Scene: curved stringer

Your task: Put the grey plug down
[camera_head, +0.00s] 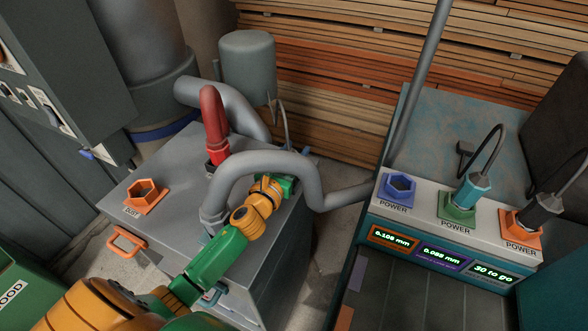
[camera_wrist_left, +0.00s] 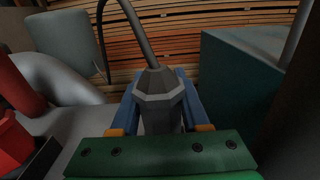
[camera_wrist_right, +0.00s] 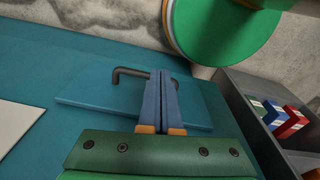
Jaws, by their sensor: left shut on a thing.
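The grey plug (camera_wrist_left: 160,95) is a faceted grey body with a cable rising from its top. It shows upright in the left wrist view between the blue fingers of my left gripper (camera_wrist_left: 157,88), which is shut on it. In the head view my left gripper (camera_head: 298,166) is over the back right part of the grey cabinet top (camera_head: 180,170), behind the thick grey hose. There the plug is mostly hidden, and its lower end cannot be seen. My right gripper (camera_wrist_right: 164,78) is shut and empty in the right wrist view, by a teal panel with a dark handle (camera_wrist_right: 130,72).
The cabinet has an empty orange DUST port (camera_head: 143,192), a red hose (camera_head: 213,125) and a thick grey hose (camera_head: 250,160) arching beside my arm. On the power panel, the blue socket (camera_head: 397,186) is empty; a teal plug (camera_head: 473,188) and a black plug (camera_head: 538,212) fill the others.

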